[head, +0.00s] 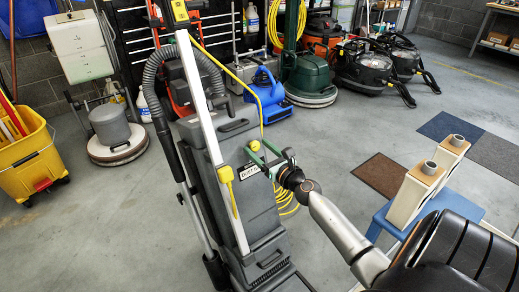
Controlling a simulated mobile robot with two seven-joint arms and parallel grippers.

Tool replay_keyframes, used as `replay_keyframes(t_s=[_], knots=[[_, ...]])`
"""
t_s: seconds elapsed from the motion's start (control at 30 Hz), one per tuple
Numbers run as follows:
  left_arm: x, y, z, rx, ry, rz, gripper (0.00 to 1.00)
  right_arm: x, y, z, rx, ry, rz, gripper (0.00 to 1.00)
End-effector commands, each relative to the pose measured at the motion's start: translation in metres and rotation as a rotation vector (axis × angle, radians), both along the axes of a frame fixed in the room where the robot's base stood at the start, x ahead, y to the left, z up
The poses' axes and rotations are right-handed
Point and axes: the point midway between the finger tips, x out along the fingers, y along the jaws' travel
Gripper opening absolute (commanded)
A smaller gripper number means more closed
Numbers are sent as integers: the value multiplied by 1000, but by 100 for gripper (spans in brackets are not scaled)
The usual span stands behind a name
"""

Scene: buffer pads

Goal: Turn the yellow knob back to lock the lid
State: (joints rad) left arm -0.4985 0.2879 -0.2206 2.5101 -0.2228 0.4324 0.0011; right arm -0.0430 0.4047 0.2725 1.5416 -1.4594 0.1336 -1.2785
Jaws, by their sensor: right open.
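A dark grey upright floor machine (250,207) stands in the middle of the head view, with a light tube handle running up its front. A small round yellow knob (254,145) sits on its upper front, near the lid area. My right gripper (257,158) is at the machine's front with its green fingers spread apart. One finger is close to the knob; I cannot tell whether they touch. Nothing shows between the fingers. The lid's edge is hard to make out. My left gripper is not in view.
A yellow bucket (31,165) and a floor polisher (116,134) stand at the left. A blue blower (267,92) and several other machines line the back. A blue stand (461,203) with two beige boxes is at the right.

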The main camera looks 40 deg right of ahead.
Motion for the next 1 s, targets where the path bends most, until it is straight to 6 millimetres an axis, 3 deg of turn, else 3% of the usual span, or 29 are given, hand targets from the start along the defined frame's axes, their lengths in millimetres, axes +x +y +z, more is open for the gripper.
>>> replay_keyframes(t_s=[0.07,0.67,1.0], knots=[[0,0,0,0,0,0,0,0,0,0,0,0,0,68],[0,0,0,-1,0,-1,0,0,0,0,0,0,-1,1],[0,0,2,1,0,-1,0,0,0,1,14,-2,-7,0]])
